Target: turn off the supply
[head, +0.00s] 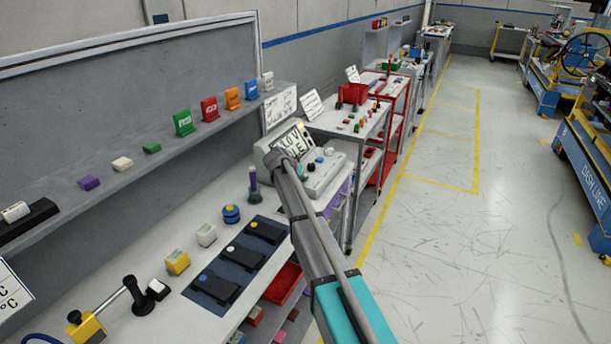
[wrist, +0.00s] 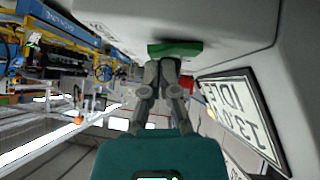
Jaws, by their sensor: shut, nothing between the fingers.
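The supply is a grey sloped box (head: 264,150) on the bench, with a lit display (head: 297,137) and small knobs to the right. In the wrist view its pale casing (wrist: 232,24) fills the upper right, and the display (wrist: 245,112) shows large letters, partly legible as "IDLE". A green switch-like piece (wrist: 178,48) sits on the casing. My gripper (wrist: 163,62) is shut and empty, its fingertips right at the green piece; I cannot tell whether they touch. In the head view my arm hides the front left of the supply and the green piece.
A red part (wrist: 187,84) is close beside the fingers. A purple-capped bottle (head: 253,186) and a blue round part (head: 231,214) stand left of the supply. A dark mat (head: 215,265) lies nearer.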

